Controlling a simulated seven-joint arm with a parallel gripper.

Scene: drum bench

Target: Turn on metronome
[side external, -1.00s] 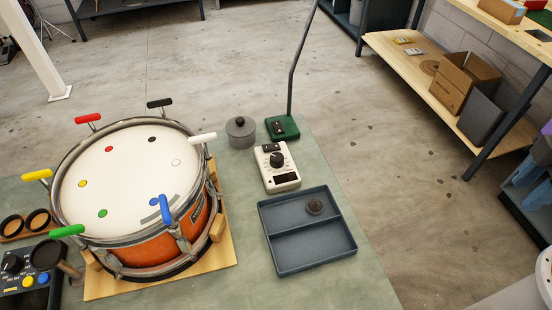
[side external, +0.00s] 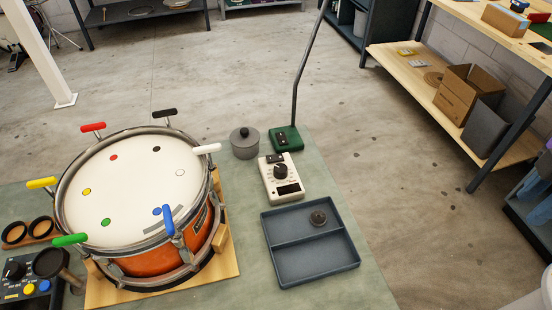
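The metronome (side external: 282,178) is a small cream box on the bench, right of the drum. It has a black dial (side external: 281,171) in the middle, a dark switch (side external: 275,158) at its far end and a dark display (side external: 288,189) at its near end. The display looks dark; I cannot read anything on it. My gripper is not in view, so its state and its distance from the metronome do not show.
An orange drum (side external: 150,262) with coloured handles stands left of the metronome. A lidded grey pot (side external: 245,148) and a green-based lamp stand (side external: 286,146) are behind. A control box (side external: 22,297) sits front left.

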